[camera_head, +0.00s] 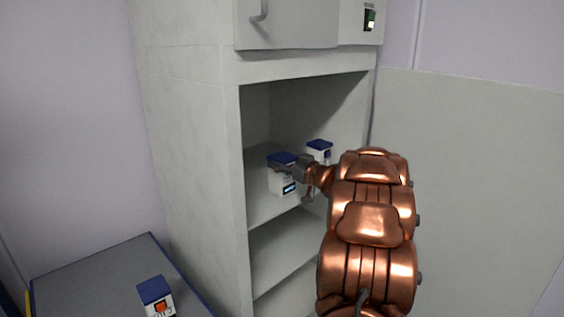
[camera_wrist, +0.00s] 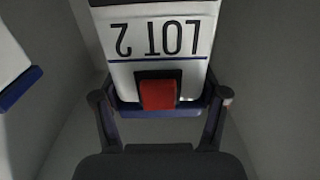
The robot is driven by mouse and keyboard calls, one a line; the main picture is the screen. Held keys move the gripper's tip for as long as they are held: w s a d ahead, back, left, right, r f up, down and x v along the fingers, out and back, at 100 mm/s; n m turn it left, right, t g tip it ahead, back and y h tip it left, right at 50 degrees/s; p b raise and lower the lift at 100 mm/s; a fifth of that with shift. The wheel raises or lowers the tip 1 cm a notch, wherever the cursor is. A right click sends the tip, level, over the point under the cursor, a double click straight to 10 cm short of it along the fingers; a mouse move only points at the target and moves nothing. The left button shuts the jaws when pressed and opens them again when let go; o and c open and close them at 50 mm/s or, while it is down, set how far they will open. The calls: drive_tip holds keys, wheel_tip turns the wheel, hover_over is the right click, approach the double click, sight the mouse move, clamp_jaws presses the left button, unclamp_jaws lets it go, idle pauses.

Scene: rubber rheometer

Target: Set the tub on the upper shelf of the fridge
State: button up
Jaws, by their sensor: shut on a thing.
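A white tub with a blue lid (camera_head: 283,176) is upright inside the open fridge (camera_head: 190,120), at or just above the upper shelf (camera_head: 262,206); I cannot tell whether its base touches. My gripper (camera_head: 300,172) reaches in from the right and is shut on this tub. In the wrist view, the tub (camera_wrist: 155,45) sits between both fingers (camera_wrist: 160,105). It shows "LOT 2" upside down and a red square near the lid edge.
A second blue-lidded tub (camera_head: 320,151) stands behind and right of it on the shelf. Another tub (camera_head: 156,296) is on a grey surface (camera_head: 95,275) at lower left. A lower shelf (camera_head: 280,255) looks empty. The fridge's upper door (camera_head: 295,25) is shut.

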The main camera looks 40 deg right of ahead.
drive_tip(key=shift+f, duration=0.1)
drive_tip(key=o, duration=1.3)
drive_tip(key=shift+f, duration=0.1)
drive_tip(key=shift+o, duration=0.2)
drive_tip(key=shift+s, duration=0.2)
drive_tip(key=s+b, duration=0.2)
drive_tip(key=s, duration=0.9)
drive_tip(key=shift+s+r, duration=0.2)
drive_tip(key=shift+s, duration=0.15)
drive_tip(key=shift+w+a, duration=0.1)
